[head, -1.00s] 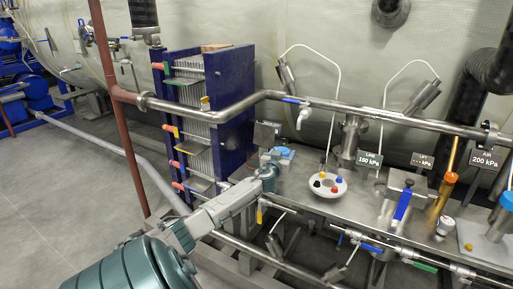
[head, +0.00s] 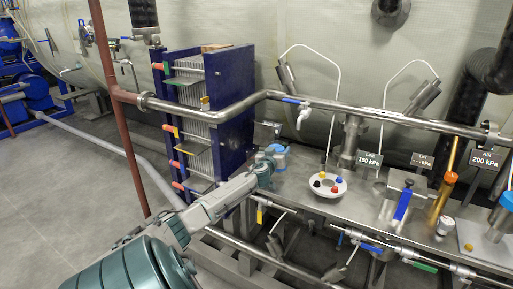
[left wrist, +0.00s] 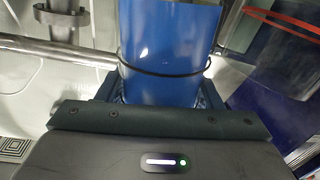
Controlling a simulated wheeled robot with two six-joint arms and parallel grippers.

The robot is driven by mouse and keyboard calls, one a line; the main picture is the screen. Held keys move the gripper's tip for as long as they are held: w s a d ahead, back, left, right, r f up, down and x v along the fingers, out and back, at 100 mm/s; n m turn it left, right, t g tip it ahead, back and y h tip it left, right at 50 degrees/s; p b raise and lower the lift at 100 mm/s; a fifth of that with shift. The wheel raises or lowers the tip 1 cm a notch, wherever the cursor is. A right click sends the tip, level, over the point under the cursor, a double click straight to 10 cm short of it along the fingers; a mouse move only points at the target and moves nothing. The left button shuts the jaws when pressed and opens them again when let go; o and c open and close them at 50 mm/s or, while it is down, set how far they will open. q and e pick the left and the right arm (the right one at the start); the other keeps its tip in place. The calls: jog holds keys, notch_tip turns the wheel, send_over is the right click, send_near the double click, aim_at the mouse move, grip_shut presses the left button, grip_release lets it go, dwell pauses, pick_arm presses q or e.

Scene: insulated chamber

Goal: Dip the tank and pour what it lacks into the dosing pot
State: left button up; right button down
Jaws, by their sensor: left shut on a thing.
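My left gripper (head: 266,164) is shut on a blue cylindrical thing (head: 277,151) at the back left of the steel bench (head: 300,208). The left wrist view shows the blue cylinder (left wrist: 170,40) between the jaws, with a thin dark ring around it; its far end is cut off. A steel housing with a blue lever (head: 403,203) stands right of the bench's middle; I cannot tell whether it is the dosing pot. An orange-topped upright tube (head: 443,193) stands right of it. I cannot tell which vessel is the tank. My right gripper is out of view.
A steel pipe (head: 230,108) crosses above the bench. A blue plate stack (head: 234,95) stands left of my gripper. A blue-topped cylinder (head: 502,217) stands at the right edge. Bare steel lies between gripper and holder.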

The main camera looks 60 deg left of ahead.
pick_arm(q)
jog(key=shift+s+a+r+n, duration=0.1)
jog(key=shift+a+r+n, duration=0.15)
jog(key=shift+n, duration=0.65)
jog(key=shift+s+a+r+n+h, duration=0.1)
jog(key=shift+a+r+n+h, duration=0.2)
jog(key=shift+r+n, duration=0.35)
jog(key=shift+s+a+f+n+g, duration=0.1)
jog(key=shift+a+f+n+g, duration=0.2)
jog(key=shift+n, duration=0.55)
jog(key=shift+d+r, duration=0.1)
jog(key=shift+r, duration=0.15)
jog(key=shift+d+r+n+h, duration=0.1)
jog(key=shift+r+n+h, duration=0.3)
jog(key=shift+n, duration=0.3)
jog(key=shift+d+f+n, duration=0.3)
jog(key=shift+n, duration=0.5)
jog(key=shift+w+d+f+n+h, duration=0.15)
jog(key=shift+f+n+h, duration=0.15)
jog(key=shift+f, duration=0.35)
jog(key=shift+w+d+f+n+h, duration=0.1)
jog(key=shift+f+n+h, duration=0.1)
jog(key=shift+f+n, duration=0.35)
dwell(0.9)
jog(key=shift+d+r+n, duration=0.15)
jog(key=shift+r+n, duration=0.25)
jog(key=shift+n, duration=0.15)
dwell(1.2)
